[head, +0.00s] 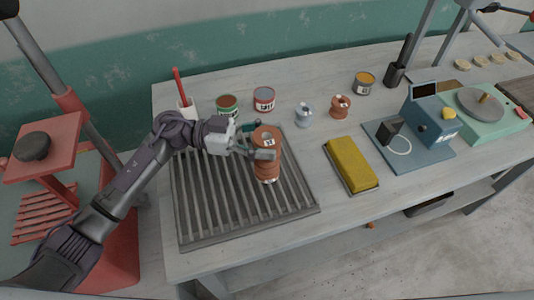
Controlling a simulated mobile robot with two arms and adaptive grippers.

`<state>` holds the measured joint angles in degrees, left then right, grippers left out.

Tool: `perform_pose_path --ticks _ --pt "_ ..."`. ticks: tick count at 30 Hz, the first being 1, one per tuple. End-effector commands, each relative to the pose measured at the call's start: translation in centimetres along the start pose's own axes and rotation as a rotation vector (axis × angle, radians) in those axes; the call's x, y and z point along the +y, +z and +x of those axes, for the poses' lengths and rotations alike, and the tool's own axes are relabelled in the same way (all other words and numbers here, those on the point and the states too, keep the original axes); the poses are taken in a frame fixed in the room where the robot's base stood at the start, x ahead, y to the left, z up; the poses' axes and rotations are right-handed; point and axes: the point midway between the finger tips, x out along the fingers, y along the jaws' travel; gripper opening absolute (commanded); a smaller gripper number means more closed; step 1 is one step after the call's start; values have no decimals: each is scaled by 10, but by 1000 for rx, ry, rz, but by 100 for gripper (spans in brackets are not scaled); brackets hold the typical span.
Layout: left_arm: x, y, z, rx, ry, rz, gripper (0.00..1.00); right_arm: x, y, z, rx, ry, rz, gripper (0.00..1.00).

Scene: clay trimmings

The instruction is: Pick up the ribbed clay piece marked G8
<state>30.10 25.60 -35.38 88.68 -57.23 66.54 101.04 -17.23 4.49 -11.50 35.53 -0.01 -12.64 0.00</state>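An orange-brown ribbed clay piece (267,170) stands tall over the right part of the slatted grey rack (196,222). A pale label with dark marks shows on its top and another pale patch near its foot; both are too small to read. My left gripper (257,142) reaches it from the left. One finger is behind its upper part and one crosses its front, so the fingers are around it. I cannot tell whether they press on it, nor whether its foot rests on the rack. My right gripper is not in view.
A smaller clay piece (340,106), a grey-blue pot (303,116) and several labelled tins, one blue-grey (264,98), stand behind the rack. A yellow block (352,163) on a tray lies to the right. Beyond it is a blue device (427,122). The front right tabletop is bare.

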Motion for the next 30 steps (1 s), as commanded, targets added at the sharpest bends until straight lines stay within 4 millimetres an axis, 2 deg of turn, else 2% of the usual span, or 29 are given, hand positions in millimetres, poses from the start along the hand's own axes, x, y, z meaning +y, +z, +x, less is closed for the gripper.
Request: perform_pose_path --ticks 1,8,20,25,29,30 --pt "0 0 0 0 0 1 38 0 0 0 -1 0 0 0" --pt "0 0 0 0 0 1 0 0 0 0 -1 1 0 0" --pt "0 -6 0 3 1 5 0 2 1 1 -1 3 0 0" --pt "0 -21 0 2 1 8 0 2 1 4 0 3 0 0" --pt "0 -44 0 1 2 11 0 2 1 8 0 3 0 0" --pt "8 -47 1 0 3 8 0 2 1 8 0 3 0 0"
